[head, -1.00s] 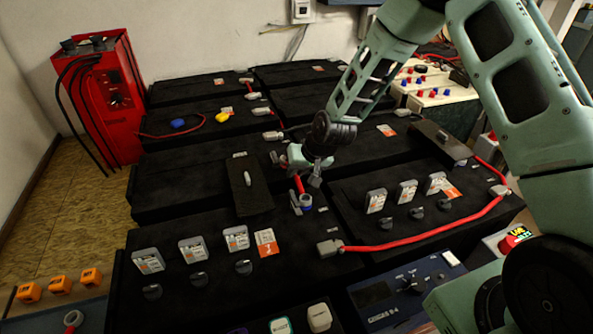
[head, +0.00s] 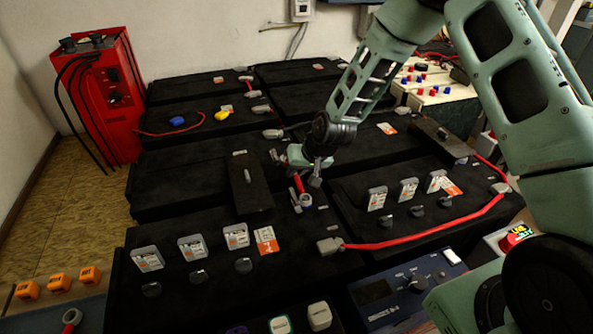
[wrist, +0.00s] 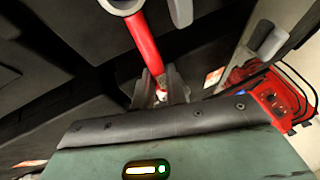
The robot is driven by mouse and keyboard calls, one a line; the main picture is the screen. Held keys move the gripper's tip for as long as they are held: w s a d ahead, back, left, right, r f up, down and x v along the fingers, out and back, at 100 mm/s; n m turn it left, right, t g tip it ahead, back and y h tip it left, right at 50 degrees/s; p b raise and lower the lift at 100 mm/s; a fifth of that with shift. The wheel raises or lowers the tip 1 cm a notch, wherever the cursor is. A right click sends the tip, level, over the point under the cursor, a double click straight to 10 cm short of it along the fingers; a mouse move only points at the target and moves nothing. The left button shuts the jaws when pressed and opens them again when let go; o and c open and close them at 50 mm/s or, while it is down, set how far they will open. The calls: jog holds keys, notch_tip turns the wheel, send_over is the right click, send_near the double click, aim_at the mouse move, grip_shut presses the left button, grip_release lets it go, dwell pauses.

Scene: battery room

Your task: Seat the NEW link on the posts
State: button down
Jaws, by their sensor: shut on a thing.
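The link is a short red bar (head: 299,184) with a pale ring end (head: 306,200). My gripper (head: 310,179) is shut on it and holds it over the black battery tops in the middle, near the gap between two units. In the wrist view the red bar (wrist: 142,45) runs up from between my fingers (wrist: 161,90) to a grey ring (wrist: 121,4) at the top edge. The ring is low over the battery top; I cannot tell whether it touches a post. The posts under the link are not clear in either view.
A dark cover with a grey handle (head: 248,184) lies just left of my gripper. A long red cable (head: 420,235) runs to the right from a grey connector (head: 329,246). Grey labelled caps (head: 192,247) stand in front. Another ringed red piece (head: 71,319) lies at bottom left.

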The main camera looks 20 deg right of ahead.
jog(key=c, duration=0.9)
grip_release()
jog(key=shift+c, duration=0.2)
jog(key=shift+r, duration=0.1)
jog(key=shift+r+p, duration=2.9)
jog(key=shift+r, duration=1.05)
